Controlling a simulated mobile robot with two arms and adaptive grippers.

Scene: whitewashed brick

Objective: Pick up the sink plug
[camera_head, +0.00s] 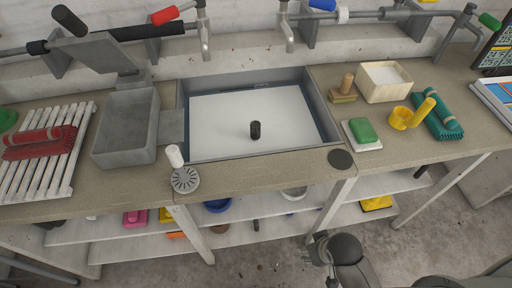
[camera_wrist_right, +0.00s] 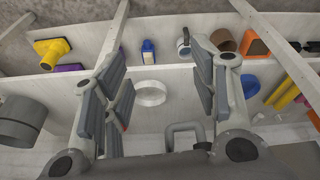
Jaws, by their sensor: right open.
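A small black upright piece (camera_head: 255,130) stands on the white floor of the sink basin (camera_head: 325,118). A flat dark round disc (camera_head: 340,159) lies on the counter at the basin's front right corner. I cannot tell for sure which of these is the sink plug. My right gripper (camera_head: 314,250) is low in front of the counter, below its top and apart from both. In the right wrist view the gripper (camera_wrist_right: 157,75) is open, with nothing between its fingers, facing the lower shelves. My left gripper does not show.
A grey strainer (camera_head: 185,179) and a white cylinder (camera_head: 175,156) are at the counter's front left. A grey tub (camera_head: 125,130) stands left of the basin. A green sponge (camera_head: 361,130) and cream box (camera_head: 384,82) are right. Taps overhang the back. Shelves below hold several items, including a blue bottle (camera_wrist_right: 148,52).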

